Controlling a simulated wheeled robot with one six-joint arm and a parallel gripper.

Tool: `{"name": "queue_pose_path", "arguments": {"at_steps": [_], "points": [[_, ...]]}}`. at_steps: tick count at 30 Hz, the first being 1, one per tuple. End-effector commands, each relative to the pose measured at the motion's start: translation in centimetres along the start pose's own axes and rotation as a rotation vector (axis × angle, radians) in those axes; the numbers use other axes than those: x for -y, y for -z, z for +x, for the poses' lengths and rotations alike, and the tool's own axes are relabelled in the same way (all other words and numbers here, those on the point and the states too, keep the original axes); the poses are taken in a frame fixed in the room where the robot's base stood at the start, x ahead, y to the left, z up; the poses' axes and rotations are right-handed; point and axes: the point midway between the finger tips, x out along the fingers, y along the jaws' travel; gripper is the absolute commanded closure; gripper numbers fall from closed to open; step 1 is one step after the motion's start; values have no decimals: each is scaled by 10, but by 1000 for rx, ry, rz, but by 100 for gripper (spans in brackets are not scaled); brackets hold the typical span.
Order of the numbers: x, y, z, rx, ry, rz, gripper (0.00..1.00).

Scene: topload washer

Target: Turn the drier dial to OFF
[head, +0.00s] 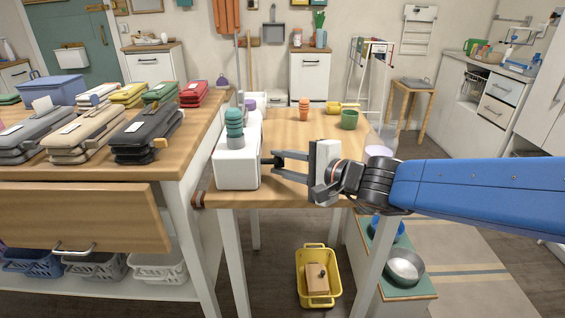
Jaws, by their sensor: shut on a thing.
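A small white box-shaped appliance (237,158), which looks like the drier, stands at the near left corner of the wooden table. Stacked teal round pieces (234,125) rise from its top. A small dark knob (266,162), seemingly the dial, sticks out from its right side. My gripper (275,166) reaches in from the right, level with the knob, its two dark fingers pointing left and shut on the dial. The fingertips partly cover the dial, and its markings and pointer direction are too small to read.
The wooden table (290,130) holds orange cups (304,109), a green mug (349,120) and a yellow cup (334,107) farther back. A counter with several folded cases (148,134) and an open drawer (80,218) is at left. A yellow basket (318,276) sits on the floor.

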Motion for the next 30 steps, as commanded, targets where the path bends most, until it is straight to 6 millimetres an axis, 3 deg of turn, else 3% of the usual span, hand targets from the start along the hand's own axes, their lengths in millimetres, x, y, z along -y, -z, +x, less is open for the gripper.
{"name": "queue_pose_path", "arguments": {"at_steps": [16, 17, 19, 30], "points": [[-1, -1, 0, 3, 7, -9, 96], [-1, -1, 0, 3, 7, -9, 69], [-1, -1, 0, 2, 7, -9, 55], [0, 0, 0, 1, 8, -9, 55]]}}
